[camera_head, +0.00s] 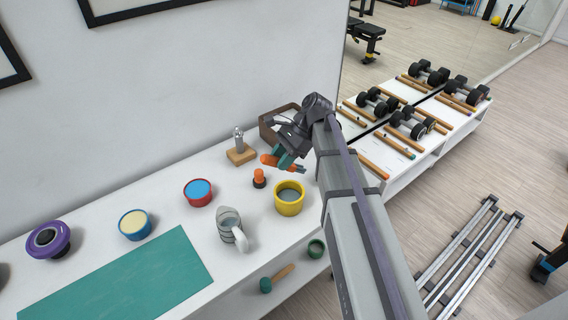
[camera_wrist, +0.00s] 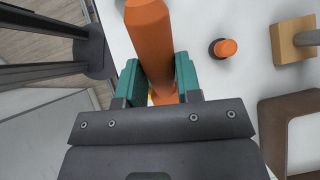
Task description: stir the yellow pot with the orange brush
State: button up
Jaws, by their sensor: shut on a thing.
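The yellow pot (camera_head: 289,207) stands open on the white shelf, with grey inside it. My gripper (camera_head: 285,160) is above and behind the pot in the head view. It is shut on the orange brush (camera_head: 268,159), which lies across the green fingertips, clear of the pot. In the wrist view the brush (camera_wrist: 150,35) runs between the two green fingers of my gripper (camera_wrist: 157,82). Its far end is cut off by the top edge, and its bristles cannot be made out. A sliver of yellow (camera_wrist: 150,101) shows behind it, probably the pot.
A small orange-topped object (camera_head: 259,177) stands close left of the pot. A grey mug (camera_head: 229,226), red-and-blue pot (camera_head: 198,193) and wooden block (camera_head: 241,156) are nearby. A brown tray (camera_head: 268,135) is behind my gripper. Dumbbells (camera_head: 408,124) lie at the right.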

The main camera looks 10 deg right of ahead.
jog(key=y, duration=0.1)
jog(key=m+b, duration=0.1)
jog(key=m+t+y, duration=0.1)
jog(key=shift+s+d+f+y, duration=0.1)
jog(key=shift+s+f+y, duration=0.15)
jog(key=shift+s+y, duration=0.05)
jog(key=m+t+y+b, duration=0.1)
jog(key=r+m+t+y+b, duration=0.1)
jog(key=t+b, duration=0.1)
jog(key=d+m+t+y+b, duration=0.1)
jog(key=y, duration=0.1)
jog(key=shift+s+r+m+b, duration=0.35)
jog(key=shift+s+r+m, duration=0.05)
notch_tip(320, 180, down, 10)
jog(key=d+m+t+y+b, duration=0.1)
jog(key=t+b, duration=0.3)
jog(key=b, duration=1.1)
jog(key=shift+s+d+f+m+y, duration=0.15)
jog(key=shift+d+m+y, duration=0.25)
jog(key=shift+d+y, duration=0.35)
